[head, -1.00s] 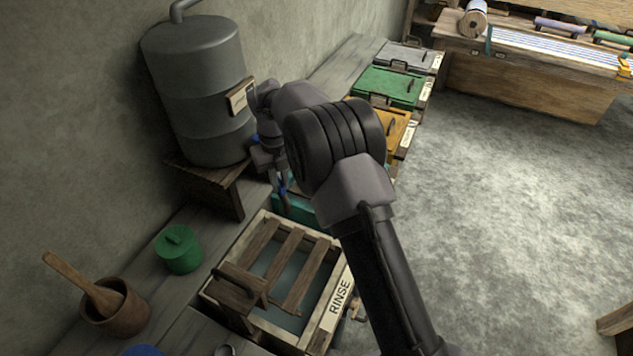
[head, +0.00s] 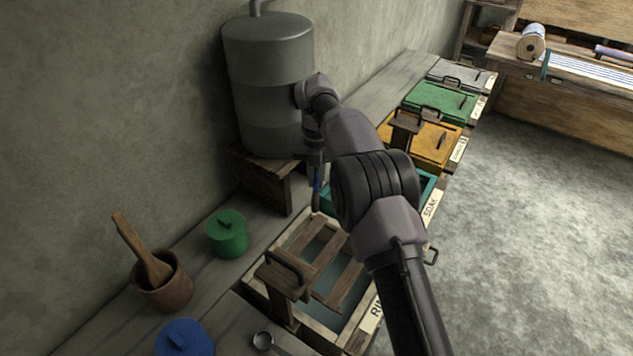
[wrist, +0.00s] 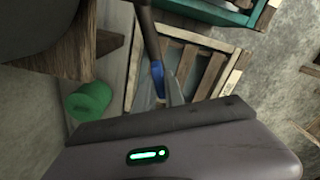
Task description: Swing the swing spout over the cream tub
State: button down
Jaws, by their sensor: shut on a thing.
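The swing spout is a dark, thin pipe with a blue part. It shows in the wrist view (wrist: 150,40) and small in the head view (head: 316,202). My gripper (head: 317,172) is shut on the spout near the blue part; its jaws are partly hidden. The cream tub (head: 372,318), labelled RINSE, has slats across its top and lies below; it also shows in the wrist view (wrist: 207,43). The spout's end appears near the tub's far, wall-side corner; I cannot tell whether it is over the opening.
A grey barrel (head: 265,85) stands on a wooden stand (head: 265,175). A teal tub (head: 428,185) lies beyond the cream tub, then orange (head: 430,135) and green (head: 440,100) ones. A green pot (head: 227,238), mortar (head: 165,290) and blue pot (head: 180,340) stand nearby.

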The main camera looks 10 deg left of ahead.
jog(key=c, duration=1.4)
grip_release()
jog(key=shift+w+a+f, duration=0.1)
jog(key=shift+w, duration=0.1)
jog(key=shift+c, duration=0.2)
jog(key=shift+s, duration=0.1)
notch_tip(320, 180, up, 18)
jog(key=p, duration=0.9)
jog(key=shift+f, duration=0.2)
